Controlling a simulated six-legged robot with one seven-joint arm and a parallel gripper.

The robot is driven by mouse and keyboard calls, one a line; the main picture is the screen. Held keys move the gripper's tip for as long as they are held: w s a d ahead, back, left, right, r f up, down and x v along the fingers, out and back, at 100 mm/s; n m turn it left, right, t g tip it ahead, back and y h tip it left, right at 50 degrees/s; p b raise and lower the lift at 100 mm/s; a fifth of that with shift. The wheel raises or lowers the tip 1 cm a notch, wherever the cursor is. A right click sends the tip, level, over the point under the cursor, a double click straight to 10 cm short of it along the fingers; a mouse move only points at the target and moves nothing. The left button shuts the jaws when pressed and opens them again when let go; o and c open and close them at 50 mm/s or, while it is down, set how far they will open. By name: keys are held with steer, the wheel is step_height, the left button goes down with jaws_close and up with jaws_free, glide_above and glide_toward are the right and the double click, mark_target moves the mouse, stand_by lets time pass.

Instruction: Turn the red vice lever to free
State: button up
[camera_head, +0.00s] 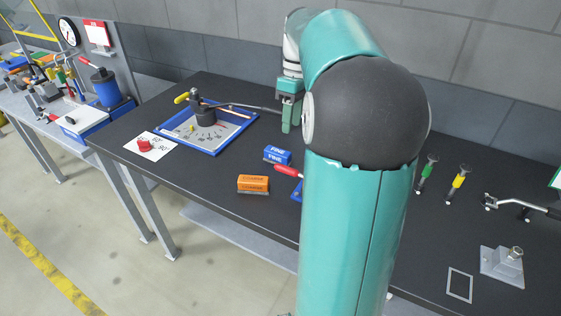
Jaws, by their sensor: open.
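A red handle (287,170) sticks out to the left from behind my arm, above the dark bench top. A small blue part (297,190) shows just below it. It may be the vice lever, but the rest is hidden behind my arm, so I cannot tell its setting. My gripper (289,112) hangs over the back of the bench, farther back than the red handle and apart from it. It is open, and I see nothing held in it.
A blue and an orange box (253,184) lie left of the handle. A blue-framed dial board (208,125) with a long lever stands behind. A red button (145,145) sits on a white card. Screwdrivers and a grey metal block (503,264) are at right.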

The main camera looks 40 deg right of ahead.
mark_target(293, 172)
steer(key=f, duration=0.4)
steer(key=a+f, duration=0.1)
steer(key=f, duration=0.3)
steer(key=a+f, duration=0.1)
steer(key=f, duration=0.3)
steer(key=shift+s+a+f, duration=0.15)
steer(key=shift+s+a, duration=0.05)
steer(key=shift+s, duration=0.2)
jaws_close()
